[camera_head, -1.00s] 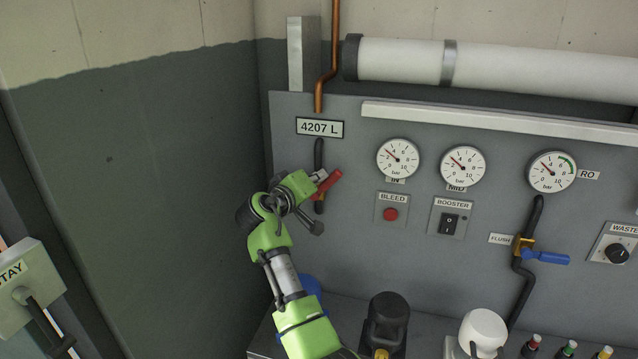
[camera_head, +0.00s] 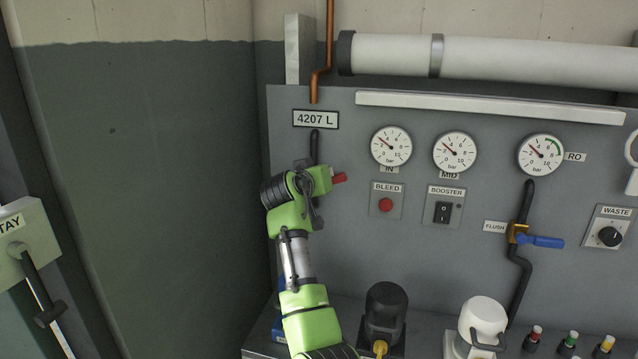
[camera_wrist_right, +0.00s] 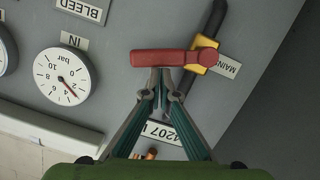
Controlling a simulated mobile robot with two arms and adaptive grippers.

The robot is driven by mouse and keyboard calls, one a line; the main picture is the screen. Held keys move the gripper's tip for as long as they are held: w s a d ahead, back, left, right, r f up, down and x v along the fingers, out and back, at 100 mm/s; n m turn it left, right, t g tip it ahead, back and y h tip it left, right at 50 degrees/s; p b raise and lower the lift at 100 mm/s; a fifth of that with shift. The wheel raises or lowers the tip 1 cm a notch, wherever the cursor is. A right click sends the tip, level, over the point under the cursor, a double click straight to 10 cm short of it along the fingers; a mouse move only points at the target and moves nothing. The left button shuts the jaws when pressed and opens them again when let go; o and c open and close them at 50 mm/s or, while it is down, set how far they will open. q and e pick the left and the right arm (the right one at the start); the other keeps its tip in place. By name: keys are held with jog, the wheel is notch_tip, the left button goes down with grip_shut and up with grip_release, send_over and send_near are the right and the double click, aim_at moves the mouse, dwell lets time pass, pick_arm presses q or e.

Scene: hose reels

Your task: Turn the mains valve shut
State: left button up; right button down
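The mains valve's red handle (camera_wrist_right: 160,58) lies nearly at right angles to its dark pipe, with the yellow valve body (camera_wrist_right: 203,57) at one end, next to the partly hidden MAINS label (camera_wrist_right: 229,67). In the head view, only the end of the red handle (camera_head: 340,178) shows to the right of my green wrist; the valve body is hidden. My right gripper (camera_wrist_right: 162,78) has its fingertips together against the handle's edge on the side of the 4207 L label; the handle is not visibly between them. My left gripper is not in view.
The panel holds gauges (camera_head: 391,146), a red BLEED button (camera_head: 386,205), a BOOSTER switch (camera_head: 443,212) and a blue-handled FLUSH valve (camera_head: 540,241). A black housing (camera_head: 387,305) and a white one (camera_head: 482,320) stand below. A dark wall stands close on the left.

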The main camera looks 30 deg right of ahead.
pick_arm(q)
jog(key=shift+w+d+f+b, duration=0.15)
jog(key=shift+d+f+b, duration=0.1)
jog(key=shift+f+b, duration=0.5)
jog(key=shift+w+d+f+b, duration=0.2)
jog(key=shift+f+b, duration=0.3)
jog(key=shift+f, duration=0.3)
pick_arm(e)
jog(key=shift+s+d+f+m+t+y, duration=0.25)
jog(key=shift+d+f+m, duration=0.1)
jog(key=shift+f+m, duration=0.35)
jog(key=shift+s+d+f+m+t+y, duration=0.2)
jog(key=shift+d+f+m+t+y, duration=0.1)
jog(key=shift+f+m, duration=0.35)
jog(key=shift+r, duration=0.15)
